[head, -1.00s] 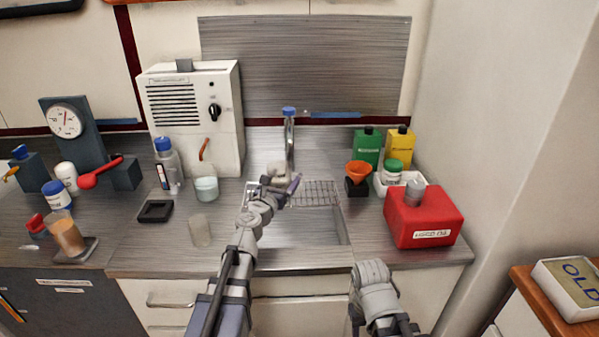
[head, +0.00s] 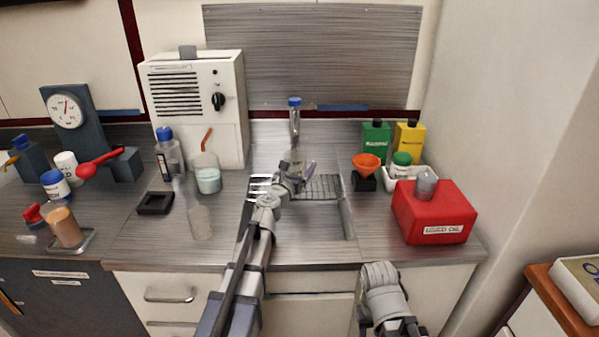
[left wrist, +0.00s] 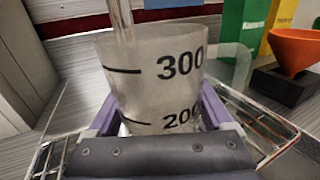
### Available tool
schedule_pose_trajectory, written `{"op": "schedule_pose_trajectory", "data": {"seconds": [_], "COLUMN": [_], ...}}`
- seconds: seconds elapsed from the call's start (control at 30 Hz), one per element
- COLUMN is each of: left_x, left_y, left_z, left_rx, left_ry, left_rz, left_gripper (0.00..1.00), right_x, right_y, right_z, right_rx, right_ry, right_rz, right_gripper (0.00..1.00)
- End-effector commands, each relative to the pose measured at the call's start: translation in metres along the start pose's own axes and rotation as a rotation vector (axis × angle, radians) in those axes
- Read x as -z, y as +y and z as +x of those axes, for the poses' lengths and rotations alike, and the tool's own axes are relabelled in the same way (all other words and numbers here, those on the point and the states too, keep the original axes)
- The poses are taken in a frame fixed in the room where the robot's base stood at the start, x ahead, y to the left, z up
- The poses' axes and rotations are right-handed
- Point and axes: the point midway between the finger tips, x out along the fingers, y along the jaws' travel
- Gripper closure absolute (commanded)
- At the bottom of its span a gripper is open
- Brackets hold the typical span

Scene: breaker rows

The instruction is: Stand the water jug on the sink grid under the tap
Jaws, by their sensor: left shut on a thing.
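The water jug (left wrist: 160,80) is a clear, upright vessel with black 300 and 200 marks. In the head view it is mostly hidden behind my left gripper (head: 300,170). That gripper is shut on the jug, with a purple finger on each side in the left wrist view (left wrist: 157,112). The tap (head: 295,125), with a blue top, rises behind the jug; its pipe (left wrist: 121,18) shows at the jug's rim. The wire sink grid (head: 325,187) lies around and below. The jug's base is hidden, so I cannot tell whether it touches the grid.
Left of the sink stand a glass bottle (head: 200,222), a beaker (head: 208,180) and a white machine (head: 195,110). To the right are an orange funnel (head: 366,162), a green container (head: 374,142) and a red box (head: 433,212). The front of the sink is open.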

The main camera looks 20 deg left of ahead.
Motion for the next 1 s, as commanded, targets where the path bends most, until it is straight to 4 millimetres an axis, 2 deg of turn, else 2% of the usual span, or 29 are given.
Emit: {"op": "schedule_pose_trajectory", "data": {"seconds": [0.33,0.37,0.47,0.87,1.0], "left_x": [0.004,0.002,0.001,-0.004,-0.002], "left_y": [0.000,0.000,0.000,0.000,-0.001], "left_z": [0.000,0.000,0.000,0.000,-0.017], "left_rx": [0.000,0.000,0.000,0.000,0.000], "left_ry": [0.000,0.000,0.000,0.000,0.000], "left_rz": [0.000,0.000,0.000,0.000,0.000], "left_gripper": [0.72,0.12,0.01,0.00,0.00], "right_x": [0.000,0.000,0.000,0.000,0.000], "right_y": [0.000,0.000,0.000,0.000,0.000], "right_z": [0.004,0.002,0.001,-0.004,-0.002], "right_rx": [0.000,0.000,0.000,0.000,0.000], "right_ry": [0.000,0.000,0.000,0.000,0.000], "right_rz": [0.000,0.000,0.000,0.000,0.000], "right_gripper": [0.50,0.50,0.50,0.50,0.50]}}
